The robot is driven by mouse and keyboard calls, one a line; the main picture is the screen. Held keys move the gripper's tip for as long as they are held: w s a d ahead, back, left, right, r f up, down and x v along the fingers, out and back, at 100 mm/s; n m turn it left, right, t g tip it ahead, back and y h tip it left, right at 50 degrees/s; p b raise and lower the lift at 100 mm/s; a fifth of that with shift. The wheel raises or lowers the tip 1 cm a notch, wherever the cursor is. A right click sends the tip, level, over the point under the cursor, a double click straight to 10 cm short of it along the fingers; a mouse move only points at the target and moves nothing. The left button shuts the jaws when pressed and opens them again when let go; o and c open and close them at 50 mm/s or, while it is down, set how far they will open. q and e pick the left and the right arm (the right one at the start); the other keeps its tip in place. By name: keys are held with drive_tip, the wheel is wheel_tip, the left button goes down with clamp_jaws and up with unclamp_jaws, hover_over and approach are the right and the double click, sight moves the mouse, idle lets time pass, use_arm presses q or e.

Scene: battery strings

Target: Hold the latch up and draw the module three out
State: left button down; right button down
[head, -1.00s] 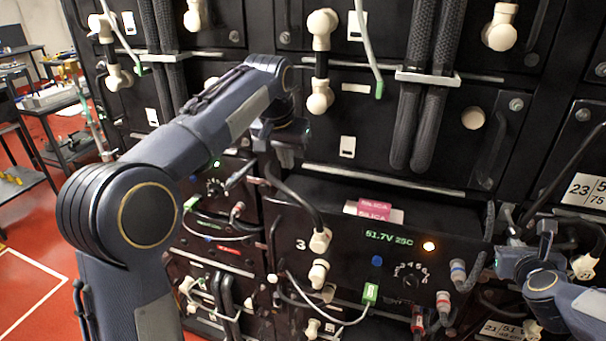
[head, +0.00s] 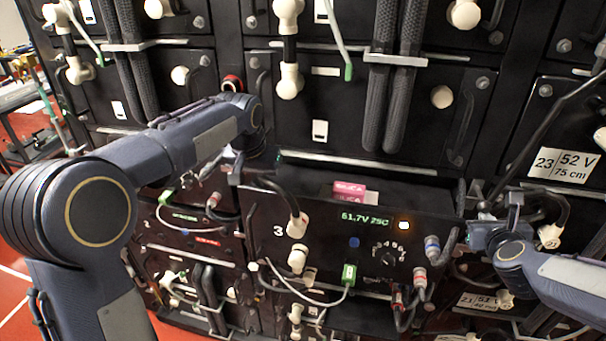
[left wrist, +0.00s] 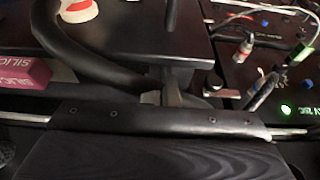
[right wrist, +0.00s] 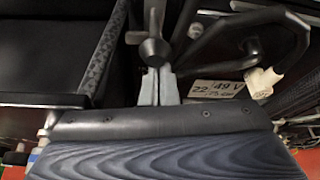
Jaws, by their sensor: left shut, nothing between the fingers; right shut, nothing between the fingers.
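Module three (head: 330,235) is a black box marked 3 with a green-lit display, a dial and an orange light. It stands out from the rack, with part of its top showing. My left gripper (head: 236,168) is at its upper left corner, shut and empty; the left wrist view shows a black cable and the module's edge close by. My right gripper (head: 482,212) is by its upper right corner, shut and empty; its grey fingertips (right wrist: 158,84) are together below a dark round-ended rod (right wrist: 153,45). I cannot clearly make out the latch.
A pink silica packet (head: 350,190) lies on the module's top. A white cable with a green plug (head: 348,274) hangs across its front. Thick black braided cables (head: 383,90) hang above. Other modules crowd both sides; a cart (head: 28,125) and red floor are at the far left.

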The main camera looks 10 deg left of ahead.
drive_tip(key=shift+w+r, duration=0.1)
drive_tip(key=shift+r, duration=0.25)
use_arm(q)
drive_tip(key=shift+s, duration=0.5)
drive_tip(key=shift+s+f, duration=0.1)
drive_tip(key=shift+s, duration=0.25)
drive_tip(key=shift+s+d, duration=0.1)
drive_tip(key=shift+s, duration=0.25)
drive_tip(key=shift+s+d, duration=0.1)
drive_tip(key=shift+s, duration=0.35)
use_arm(e)
drive_tip(key=shift+d, duration=0.1)
use_arm(q)
approach(260, 196)
drive_tip(key=shift+r+t, duration=0.3)
drive_tip(key=shift+r, duration=0.65)
use_arm(e)
drive_tip(key=shift+a, duration=0.2)
use_arm(q)
drive_tip(key=shift+w+a+f, duration=0.1)
drive_tip(key=shift+a+f, duration=0.05)
drive_tip(key=shift+a, duration=0.05)
use_arm(e)
drive_tip(key=shift+d, duration=0.1)
